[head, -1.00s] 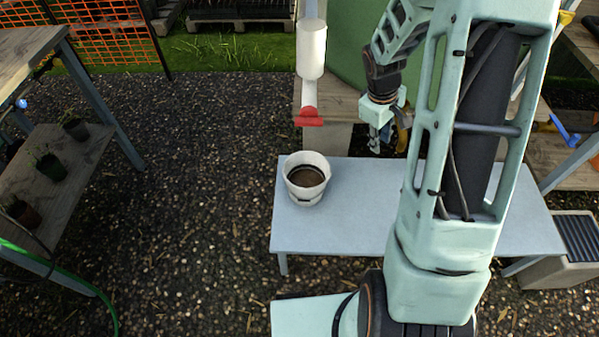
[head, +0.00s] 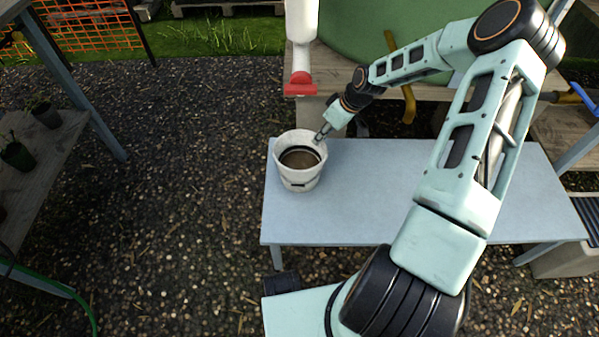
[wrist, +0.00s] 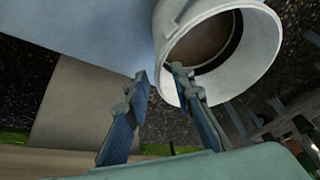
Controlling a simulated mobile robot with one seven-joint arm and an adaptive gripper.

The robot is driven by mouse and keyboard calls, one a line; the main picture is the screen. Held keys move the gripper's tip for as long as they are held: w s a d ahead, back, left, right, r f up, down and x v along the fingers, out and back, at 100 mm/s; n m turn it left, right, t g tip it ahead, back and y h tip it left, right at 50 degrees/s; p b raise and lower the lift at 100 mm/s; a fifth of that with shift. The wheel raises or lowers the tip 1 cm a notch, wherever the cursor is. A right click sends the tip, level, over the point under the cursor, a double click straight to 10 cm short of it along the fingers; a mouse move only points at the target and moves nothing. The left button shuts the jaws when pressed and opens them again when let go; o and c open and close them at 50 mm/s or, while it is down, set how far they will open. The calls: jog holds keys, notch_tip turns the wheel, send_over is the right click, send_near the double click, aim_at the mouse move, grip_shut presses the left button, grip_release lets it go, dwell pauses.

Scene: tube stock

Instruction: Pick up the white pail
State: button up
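The white pail (head: 298,183) stands upright at the left end of the pale blue-grey table (head: 400,205), with something brown inside. My gripper (head: 321,135) is at the pail's right rim, tilted down toward it. In the wrist view, the pail (wrist: 169,45) fills the upper middle and right. My gripper (wrist: 159,76) is open there, its two fingers apart. One fingertip overlaps the pail's mouth and the other lies outside the pail over the table. The near rim shows between them. I cannot tell whether either finger touches the pail.
A white pipe with a red end (head: 300,85) hangs behind the pail. A large green container (head: 400,35) stands on a wooden bench at the back. The table right of the pail is clear. A shelf with potted plants (head: 45,165) is at the left.

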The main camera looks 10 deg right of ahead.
aim_at(308, 153)
jog(key=b+x, duration=0.2)
jog(key=x, duration=0.5)
jog(key=shift+s+f+b, duration=0.1)
jog(key=shift+f+b, duration=0.2)
jog(key=shift+b, duration=0.05)
jog(key=shift+r, duration=0.1)
grip_shut()
jog(key=shift+r, duration=0.1)
